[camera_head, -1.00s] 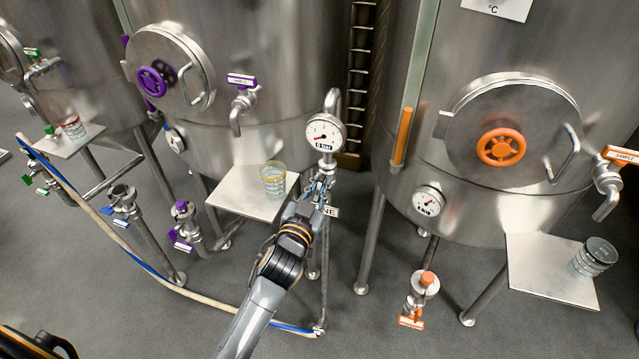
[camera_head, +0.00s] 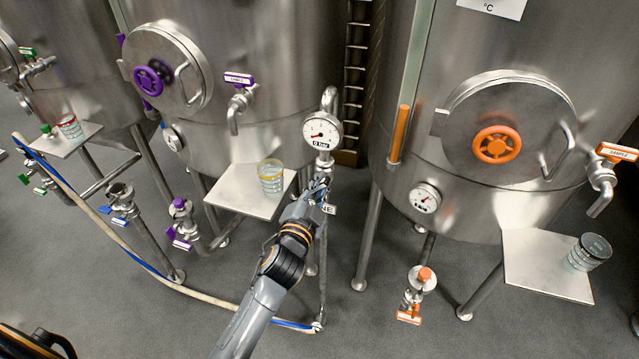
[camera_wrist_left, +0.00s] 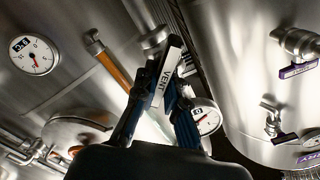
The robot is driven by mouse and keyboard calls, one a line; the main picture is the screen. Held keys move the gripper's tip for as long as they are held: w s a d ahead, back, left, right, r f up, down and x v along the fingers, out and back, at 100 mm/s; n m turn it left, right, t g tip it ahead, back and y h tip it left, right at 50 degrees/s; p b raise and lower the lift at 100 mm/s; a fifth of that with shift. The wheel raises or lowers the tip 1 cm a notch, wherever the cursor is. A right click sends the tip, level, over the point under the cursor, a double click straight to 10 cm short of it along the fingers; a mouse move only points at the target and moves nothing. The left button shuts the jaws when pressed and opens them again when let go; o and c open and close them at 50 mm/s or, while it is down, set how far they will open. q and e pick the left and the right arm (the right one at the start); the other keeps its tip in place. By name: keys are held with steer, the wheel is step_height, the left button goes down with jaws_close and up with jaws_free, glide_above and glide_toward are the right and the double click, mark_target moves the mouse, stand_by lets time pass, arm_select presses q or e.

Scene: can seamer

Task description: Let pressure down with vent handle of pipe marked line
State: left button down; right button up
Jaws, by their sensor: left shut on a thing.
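The marked pipe stands between two tanks, with its label ending in "NE" (camera_head: 329,209) partly covered by my left gripper. A round pressure gauge (camera_head: 321,132) sits on top of this pipe and shows "0 bar", its needle pointing left. My left gripper (camera_head: 321,185) is at the pipe just below the gauge. In the left wrist view, the dark handle marked "VENT" (camera_wrist_left: 168,76) lies between the blue fingers of my left gripper (camera_wrist_left: 160,98), which is shut on it. In the head view the handle is mostly hidden by the fingers. My right gripper is not in view.
A small metal shelf (camera_head: 224,193) with a yellow-rimmed beaker (camera_head: 270,178) is left of my left arm. A hose (camera_head: 190,291) runs low along the floor. The right tank has an orange handwheel (camera_head: 496,145) and a drain valve (camera_head: 412,293). Grey floor lies clear between.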

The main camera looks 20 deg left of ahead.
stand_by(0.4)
arm_select(q)
steer(key=c, duration=1.4)
jaws_free()
steer(key=s, duration=1.2)
steer(key=shift+a, duration=0.2)
